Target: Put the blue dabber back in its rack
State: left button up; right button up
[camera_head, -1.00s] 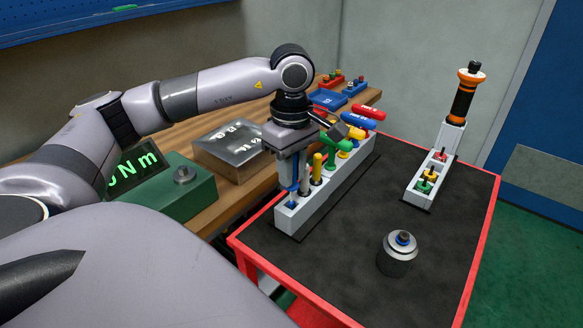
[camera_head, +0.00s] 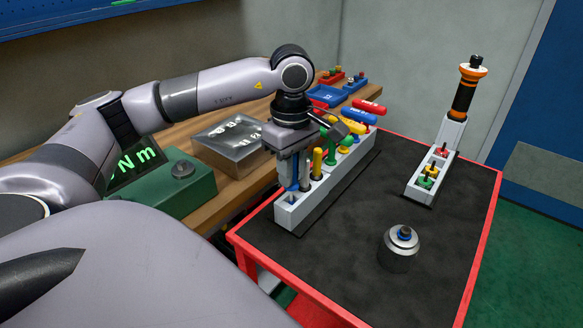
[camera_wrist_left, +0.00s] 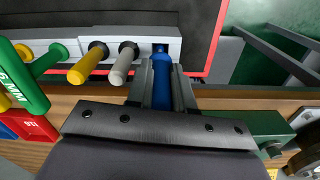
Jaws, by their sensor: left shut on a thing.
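My left gripper (camera_head: 291,185) is shut on the blue dabber (camera_wrist_left: 162,85). It holds the dabber upright over the near end of the long light-grey rack (camera_head: 312,211). In the left wrist view the dabber's far end meets the rack's (camera_wrist_left: 140,48) end slot. How deep it sits there is hidden by the fingers. A grey dabber (camera_wrist_left: 122,63) and a yellow dabber (camera_wrist_left: 88,63) stand in the slots beside it. My right gripper is not in view.
Green, blue and red T-handled tools (camera_head: 368,106) fill the rack's far part. A dark metal cylinder (camera_head: 399,250) stands on the black red-edged table (camera_head: 340,270). A second grey rack (camera_head: 421,188) stands at the right. The middle of the table is clear.

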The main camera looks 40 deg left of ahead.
pick_arm(q)
jog(key=shift+f+b, duration=1.4)
jog(key=shift+f, duration=0.35)
dwell(1.0)
jog(key=shift+s+f, duration=0.1)
jog(key=shift+f, duration=0.1)
dwell(0.7)
jog(key=o, duration=0.9)
jog(key=shift+r, duration=0.1)
notch_tip(320, 180, up, 7)
jog(key=shift+f, duration=0.15)
